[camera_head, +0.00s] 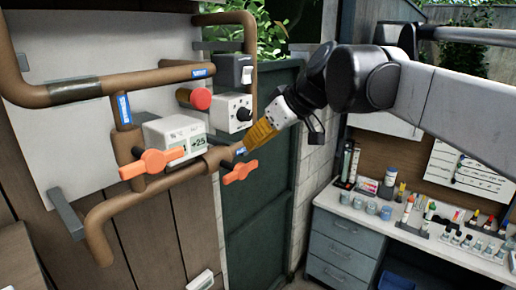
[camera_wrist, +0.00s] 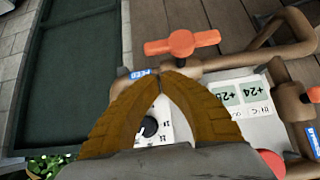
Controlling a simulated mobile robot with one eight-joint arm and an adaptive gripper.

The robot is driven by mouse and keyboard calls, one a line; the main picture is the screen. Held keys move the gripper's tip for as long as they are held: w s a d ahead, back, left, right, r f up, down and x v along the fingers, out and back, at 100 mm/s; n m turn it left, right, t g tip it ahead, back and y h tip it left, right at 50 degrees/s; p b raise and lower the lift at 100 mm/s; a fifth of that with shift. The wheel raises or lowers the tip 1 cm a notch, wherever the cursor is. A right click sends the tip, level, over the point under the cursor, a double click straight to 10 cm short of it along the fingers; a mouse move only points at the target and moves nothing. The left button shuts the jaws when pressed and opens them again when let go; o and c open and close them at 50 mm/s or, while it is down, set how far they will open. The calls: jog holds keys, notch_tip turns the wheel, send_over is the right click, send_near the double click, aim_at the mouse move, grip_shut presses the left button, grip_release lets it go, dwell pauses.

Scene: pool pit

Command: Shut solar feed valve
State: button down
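Two orange valve handles show in the head view. The right handle (camera_head: 240,173) sits at the right end of the lower brown pipe, below a small blue label (camera_head: 241,151). In the wrist view this handle (camera_wrist: 182,43) lies roughly along the pipe, with a blue label reading FEED (camera_wrist: 140,73) close by. The left handle (camera_head: 152,163) is on the vertical pipe; its edge shows in the wrist view (camera_wrist: 314,94). My gripper (camera_head: 250,143) has its brown fingertips together, with nothing visible between them. In the wrist view the tips (camera_wrist: 158,74) appear just beside the right handle, apart from it.
A display box (camera_head: 175,138), a red round knob (camera_head: 200,98), a dial box (camera_head: 232,111) and a switch box (camera_head: 234,70) crowd the pipes. A green door (camera_head: 260,215) stands behind. A bench (camera_head: 400,235) with bottles is at right.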

notch_tip(320, 180, down, 3)
jog(key=shift+d+r, duration=0.1)
jog(key=shift+r, duration=0.05)
dwell(0.6)
